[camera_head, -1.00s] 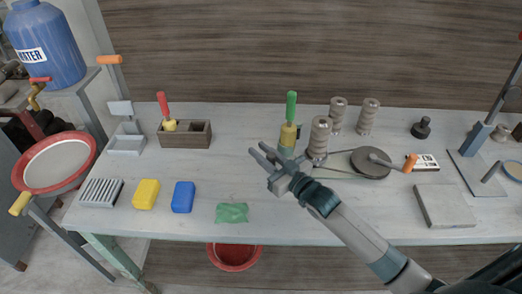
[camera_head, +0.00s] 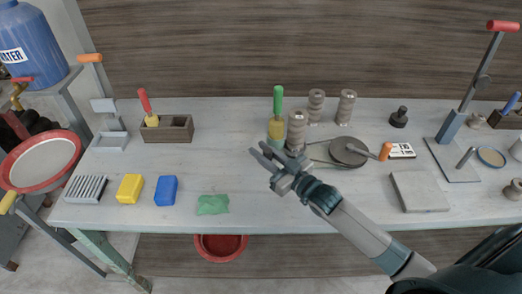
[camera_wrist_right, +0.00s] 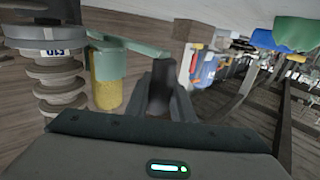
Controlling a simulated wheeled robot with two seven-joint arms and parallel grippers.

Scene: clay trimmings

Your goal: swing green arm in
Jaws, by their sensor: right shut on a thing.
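The green arm (camera_wrist_right: 140,47) shows in the right wrist view as a flat pale green bar reaching right from a green-capped yellow cylinder (camera_wrist_right: 108,92). In the head view this yellow cylinder (camera_head: 276,140) stands near the back of the table, with an upright bright green handle (camera_head: 278,100) above it. My right gripper (camera_head: 261,151) is just in front and to the left of it. In the right wrist view its fingers (camera_wrist_right: 160,98) are shut on a dark upright knob at the arm's outer end. The fingers hide the knob in the head view. My left gripper is not in view.
Ribbed grey posts (camera_head: 296,130) stand close right of the cylinder. Beyond them are a dark round disc (camera_head: 346,150) and a grey slab (camera_head: 418,192). A green cloth (camera_head: 213,204) and a blue block (camera_head: 166,190) lie in front.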

